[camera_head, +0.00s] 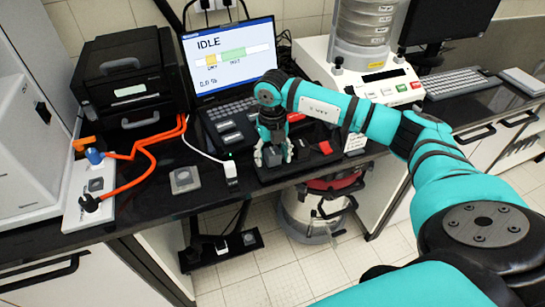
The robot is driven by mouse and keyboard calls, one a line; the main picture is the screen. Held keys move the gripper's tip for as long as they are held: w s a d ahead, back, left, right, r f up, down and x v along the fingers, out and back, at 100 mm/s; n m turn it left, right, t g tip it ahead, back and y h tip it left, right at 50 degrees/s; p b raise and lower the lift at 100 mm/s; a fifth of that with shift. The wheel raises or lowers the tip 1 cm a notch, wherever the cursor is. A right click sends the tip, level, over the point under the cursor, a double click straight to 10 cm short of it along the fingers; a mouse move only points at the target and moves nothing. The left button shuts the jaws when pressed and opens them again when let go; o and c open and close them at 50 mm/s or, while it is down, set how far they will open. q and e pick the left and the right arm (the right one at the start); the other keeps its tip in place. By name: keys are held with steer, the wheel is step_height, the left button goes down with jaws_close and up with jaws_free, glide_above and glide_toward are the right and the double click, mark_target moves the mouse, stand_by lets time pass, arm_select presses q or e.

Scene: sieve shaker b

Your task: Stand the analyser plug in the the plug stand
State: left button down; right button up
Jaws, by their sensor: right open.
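My right gripper (274,156) points down over a low black tray (268,177) in front of the laptop. Its pale fingertips are apart. A small dark grey block shows between or just behind them; I cannot tell if they touch it. I cannot tell for certain which plug is the analyser plug. A black plug (90,203) and a blue plug (94,157) are on a white panel at the left, near orange cables. A white plug-like piece (231,171) ends a white cable. I cannot tell which piece is the plug stand; a grey square plate (185,180) lies on the counter. My left gripper is out of view.
The laptop (230,60) shows IDLE. A black printer-like box (125,75) stands left of it, and the sieve shaker (355,60) stands behind my right arm. A strip with sockets (220,249) lies below the counter.

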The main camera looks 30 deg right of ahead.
mark_target(272, 151)
stand_by(0.6)
jaws_close()
steer(key=shift+r, duration=0.2)
steer(key=shift+w+r+p, duration=0.1)
steer(key=shift+r+p, duration=0.3)
steer(key=shift+r, duration=0.1)
steer(key=shift+r+p, duration=0.35)
steer(key=shift+r, duration=0.25)
steer(key=shift+r+p, duration=1.1)
steer(key=shift+r, duration=0.65)
